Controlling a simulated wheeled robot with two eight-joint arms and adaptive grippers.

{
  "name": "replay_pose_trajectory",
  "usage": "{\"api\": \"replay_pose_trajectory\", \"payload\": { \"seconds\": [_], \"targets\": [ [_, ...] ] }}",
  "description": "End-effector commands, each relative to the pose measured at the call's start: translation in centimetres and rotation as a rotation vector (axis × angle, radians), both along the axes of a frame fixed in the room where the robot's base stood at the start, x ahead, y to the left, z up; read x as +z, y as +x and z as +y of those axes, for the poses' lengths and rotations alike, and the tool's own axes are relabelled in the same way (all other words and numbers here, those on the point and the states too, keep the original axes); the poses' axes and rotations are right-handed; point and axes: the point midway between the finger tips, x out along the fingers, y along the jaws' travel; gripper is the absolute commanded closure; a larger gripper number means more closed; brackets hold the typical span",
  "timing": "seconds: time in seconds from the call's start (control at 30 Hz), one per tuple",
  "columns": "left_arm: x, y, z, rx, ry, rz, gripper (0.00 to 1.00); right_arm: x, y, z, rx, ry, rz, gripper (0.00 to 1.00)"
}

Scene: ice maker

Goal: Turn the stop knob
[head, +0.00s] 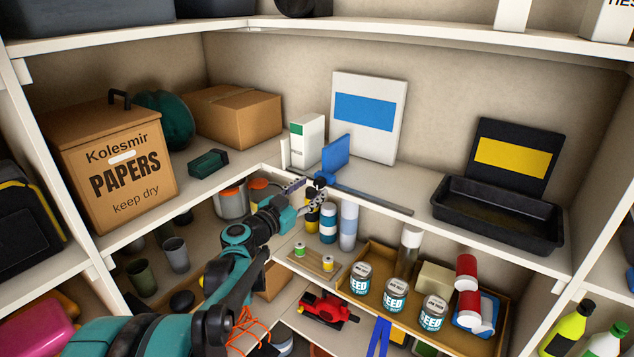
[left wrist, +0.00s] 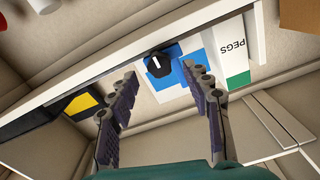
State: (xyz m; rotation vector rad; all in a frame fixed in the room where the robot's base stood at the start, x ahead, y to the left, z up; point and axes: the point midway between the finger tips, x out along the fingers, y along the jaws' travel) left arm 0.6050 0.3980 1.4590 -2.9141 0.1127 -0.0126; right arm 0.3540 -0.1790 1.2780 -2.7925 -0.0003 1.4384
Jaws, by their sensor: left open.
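The stop knob (left wrist: 160,65) is round and black with a white mark, and sits at the white shelf edge in the left wrist view. In the head view a small dark shape (head: 320,181) at the corner of the shelf edge appears to be the knob. My left gripper (head: 307,189) is open and empty, just in front of that corner. In the left wrist view the open fingers (left wrist: 160,74) stand on either side of the knob in the picture, with a gap to it. Contact is not seen. My right gripper is out of view.
Behind the edge stand a blue panel (head: 336,155), a white box (head: 307,139) and a white board (head: 369,117). A black tray (head: 498,220) is at right, a papers box (head: 118,165) at left. Cans and bottles fill the shelf below. An upper shelf (head: 330,36) runs overhead.

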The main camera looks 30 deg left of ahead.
Motion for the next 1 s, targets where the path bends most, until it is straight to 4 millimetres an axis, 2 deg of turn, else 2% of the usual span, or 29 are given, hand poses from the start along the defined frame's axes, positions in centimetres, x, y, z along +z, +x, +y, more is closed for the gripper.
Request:
{"api": "replay_pose_trajectory", "payload": {
  "seconds": [0.1, 0.23, 0.57, 0.7, 0.77, 1.0],
  "targets": [
    [0.1, 1.9, -0.2, -0.002, 0.0, 0.0, 0.51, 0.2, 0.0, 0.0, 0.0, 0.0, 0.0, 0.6],
    [0.0, 3.1, -0.3, -0.002, -0.001, 0.001, 0.51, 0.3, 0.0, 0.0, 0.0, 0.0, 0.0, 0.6],
    [0.0, 3.5, -0.4, -0.001, -0.001, 0.001, 0.51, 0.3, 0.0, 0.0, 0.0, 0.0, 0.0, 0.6],
    [0.0, 3.5, -0.4, -0.001, -0.001, 0.001, 0.88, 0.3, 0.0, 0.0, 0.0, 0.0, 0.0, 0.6],
    [0.0, 3.5, -0.4, -0.001, -0.001, 0.001, 1.0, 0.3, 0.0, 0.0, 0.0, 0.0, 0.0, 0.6],
    [0.0, 3.5, -0.4, -0.001, -0.01, 0.002, 1.0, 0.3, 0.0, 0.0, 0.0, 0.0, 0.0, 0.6]
  ]
}}
